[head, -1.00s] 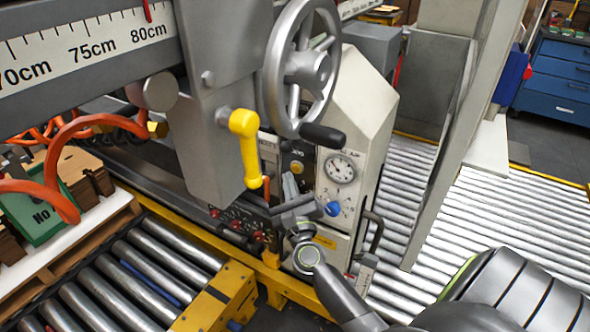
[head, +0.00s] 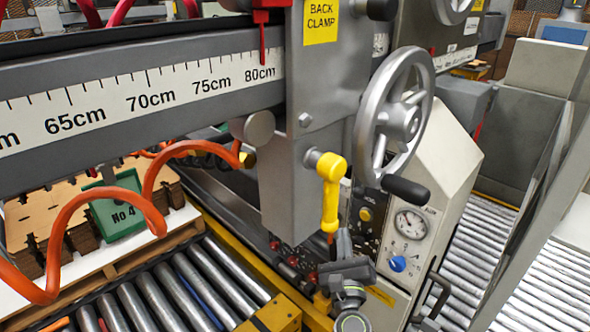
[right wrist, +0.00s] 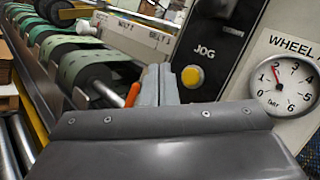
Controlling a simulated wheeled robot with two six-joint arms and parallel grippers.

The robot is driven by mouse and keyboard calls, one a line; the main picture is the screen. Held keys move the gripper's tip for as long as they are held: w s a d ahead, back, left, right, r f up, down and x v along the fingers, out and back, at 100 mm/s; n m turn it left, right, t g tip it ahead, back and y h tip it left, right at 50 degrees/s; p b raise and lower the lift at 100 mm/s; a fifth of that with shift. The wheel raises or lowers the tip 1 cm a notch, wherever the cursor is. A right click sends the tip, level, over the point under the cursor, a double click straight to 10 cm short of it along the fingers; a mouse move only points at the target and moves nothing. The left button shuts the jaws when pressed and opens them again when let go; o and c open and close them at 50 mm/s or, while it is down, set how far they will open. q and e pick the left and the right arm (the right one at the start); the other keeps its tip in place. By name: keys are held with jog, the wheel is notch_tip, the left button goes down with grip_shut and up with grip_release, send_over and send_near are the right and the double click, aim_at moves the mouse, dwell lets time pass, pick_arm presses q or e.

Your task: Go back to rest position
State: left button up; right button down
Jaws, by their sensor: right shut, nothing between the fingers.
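My right gripper (head: 343,243) is low in the head view, in front of the machine's control panel and just below the yellow handle (head: 330,192). Its fingers are shut with nothing between them. In the right wrist view the closed fingertips (right wrist: 158,84) point toward the panel, left of the yellow JOG button (right wrist: 192,76). Whether they touch the panel is unclear. My left gripper is not in view.
The ruler beam (head: 140,100) crosses the upper left. Orange hoses (head: 150,210) hang before stacked brown blanks. Roller conveyors (head: 215,275) lie on both sides.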

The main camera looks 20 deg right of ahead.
notch_tip(320, 180, down, 20)
jog(key=s+a+n+g+y, duration=0.1)
jog(key=a+n+g+y, duration=0.3)
jog(key=n, duration=0.9)
jog(key=s+d+f+n+g+y+p, duration=0.1)
jog(key=s+f+n+g+y, duration=0.1)
jog(key=s+f+n, duration=0.5)
jog(key=s+f+n+g+y+p, duration=0.1)
jog(key=s+f+n+g+y, duration=0.1)
jog(key=f, duration=0.8)
jog(key=s+f+n+g, duration=0.3)
jog(key=s+f, duration=0.3)
jog(key=s, duration=0.5)
jog(key=s+d+f+n+g, duration=0.1)
jog(key=s+f+n+g, duration=0.3)
jog(key=s, duration=0.7)
jog(key=s+d+f+n+g, duration=0.1)
jog(key=s+f+n+g, duration=0.2)
jog(key=s, duration=0.8)
notch_tip(320, 180, down, 5)
jog(key=n, duration=0.2)
jog(key=shift+s+r+n, duration=0.15)
jog(key=shift+r+n, duration=0.05)
jog(key=shift+n, duration=0.2)
jog(key=shift+d, duration=0.1)
